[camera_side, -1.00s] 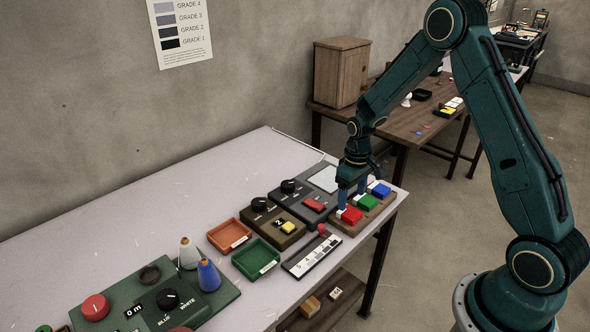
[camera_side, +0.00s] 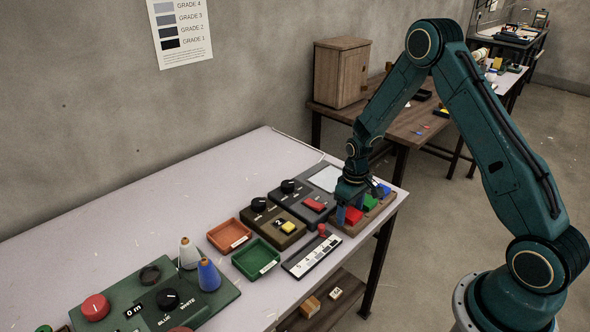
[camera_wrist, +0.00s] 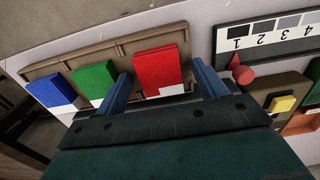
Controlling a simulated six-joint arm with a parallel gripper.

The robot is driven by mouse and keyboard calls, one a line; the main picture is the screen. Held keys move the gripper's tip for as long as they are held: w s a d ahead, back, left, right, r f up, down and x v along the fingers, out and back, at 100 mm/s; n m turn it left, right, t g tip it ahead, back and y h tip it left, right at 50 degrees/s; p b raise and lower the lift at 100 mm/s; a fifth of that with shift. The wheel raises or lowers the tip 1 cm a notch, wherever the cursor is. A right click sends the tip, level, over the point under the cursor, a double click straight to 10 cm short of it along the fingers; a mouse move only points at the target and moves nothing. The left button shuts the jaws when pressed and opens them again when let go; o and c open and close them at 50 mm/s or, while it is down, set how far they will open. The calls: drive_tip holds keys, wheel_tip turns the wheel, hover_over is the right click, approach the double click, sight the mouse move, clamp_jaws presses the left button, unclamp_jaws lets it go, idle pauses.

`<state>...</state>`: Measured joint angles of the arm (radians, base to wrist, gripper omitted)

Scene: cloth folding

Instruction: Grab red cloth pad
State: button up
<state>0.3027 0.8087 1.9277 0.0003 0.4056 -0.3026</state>
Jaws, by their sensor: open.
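The red cloth pad (camera_wrist: 161,66) lies in a brown wooden tray (camera_wrist: 120,46) beside a green pad (camera_wrist: 94,83) and a blue pad (camera_wrist: 50,90). In the side view the red pad (camera_side: 353,215) sits at the tray's near-left end. My gripper (camera_wrist: 163,84) is open, with one blue finger on each side of the red pad in the wrist view. In the side view my gripper (camera_side: 348,212) is low over the red pad and partly hides it. I cannot tell whether the fingers touch the pad.
A dark device with a red button (camera_side: 314,205) stands just behind. Green (camera_side: 256,259) and orange (camera_side: 230,235) trays are further left. The table's left rear is clear.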

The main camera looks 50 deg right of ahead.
sight(350, 212)
idle(0.4)
drive_tip(key=c, duration=1.1)
drive_tip(key=shift+o, duration=0.2)
drive_tip(key=shift+r, duration=0.15)
wheel_tip(350, 212, up, 20)
idle(0.4)
